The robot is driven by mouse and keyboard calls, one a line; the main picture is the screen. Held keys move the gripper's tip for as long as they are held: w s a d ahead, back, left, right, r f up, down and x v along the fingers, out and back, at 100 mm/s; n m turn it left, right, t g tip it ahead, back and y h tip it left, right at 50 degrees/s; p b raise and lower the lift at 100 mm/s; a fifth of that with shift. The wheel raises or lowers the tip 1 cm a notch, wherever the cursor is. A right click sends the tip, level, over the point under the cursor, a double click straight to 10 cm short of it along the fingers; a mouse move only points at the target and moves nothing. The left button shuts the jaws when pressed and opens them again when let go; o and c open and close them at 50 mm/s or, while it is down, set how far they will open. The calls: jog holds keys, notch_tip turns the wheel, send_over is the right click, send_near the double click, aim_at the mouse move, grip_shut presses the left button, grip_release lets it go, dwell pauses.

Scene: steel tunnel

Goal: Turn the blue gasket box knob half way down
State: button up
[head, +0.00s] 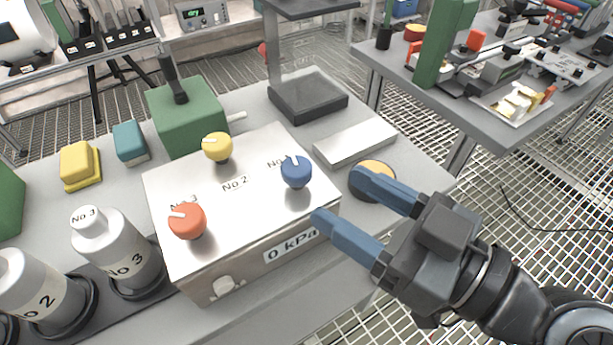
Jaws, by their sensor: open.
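The blue knob (296,172) sits on the right part of the top of a silver metal box (245,215). A white mark shows on its top, toward the upper left. A yellow knob (217,147) and a red knob (187,219) stand on the same box. The front face carries a "0 kPa" label (291,246). My gripper (338,194) is open and empty, to the right of the box. Its blue fingers point left toward the blue knob and appear apart from it. The label by the blue knob is partly hidden.
A green box with a black lever (186,115) stands behind the silver box. A flat metal block (355,142) and a yellow-topped disc (373,176) lie to the right. A second table (480,90) is at upper right.

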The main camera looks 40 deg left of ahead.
aim_at(308, 178)
jog(key=shift+a+r, duration=0.15)
jog(key=shift+a, duration=0.2)
jog(key=a, duration=0.7)
jog(key=shift+w+a+p, duration=0.1)
jog(key=shift+w+p, duration=0.05)
jog(key=shift+p, duration=0.2)
jog(key=shift+c, duration=0.3)
jog(key=c, duration=0.9)
jog(key=shift+m+t, duration=0.3)
jog(key=shift+t, duration=0.1)
